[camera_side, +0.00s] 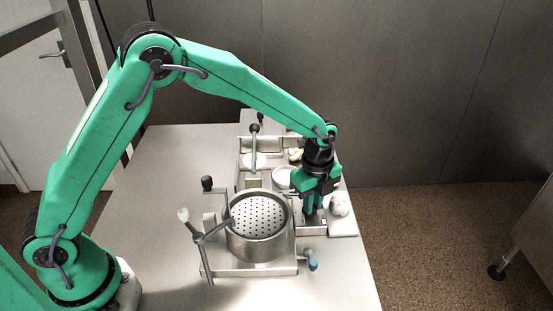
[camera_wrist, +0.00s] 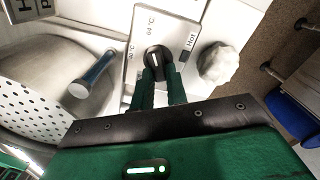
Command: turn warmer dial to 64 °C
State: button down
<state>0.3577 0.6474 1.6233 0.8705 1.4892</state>
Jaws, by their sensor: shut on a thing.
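The warmer dial (camera_wrist: 153,54) is a black knob with a white pointer line, on a pale panel (camera_wrist: 135,75) in the wrist view. The panel reads 38 °C at left, 64 °C at top and Hot at right. The pointer line runs roughly up the picture, near the 64 °C label; its exact aim is hard to tell. My gripper (camera_wrist: 160,74) has its two green fingers shut on the dial's sides. In the side view my gripper (camera_side: 312,214) points down at the panel and hides the dial.
A round perforated basket (camera_side: 258,215) in a metal pot stands left of my gripper. Table is bare at left.

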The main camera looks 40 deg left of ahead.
jog(key=c, duration=1.4)
grip_release()
jog(key=shift+r, duration=0.1)
jog(key=shift+r, duration=3.85)
jog(key=shift+r, duration=0.1)
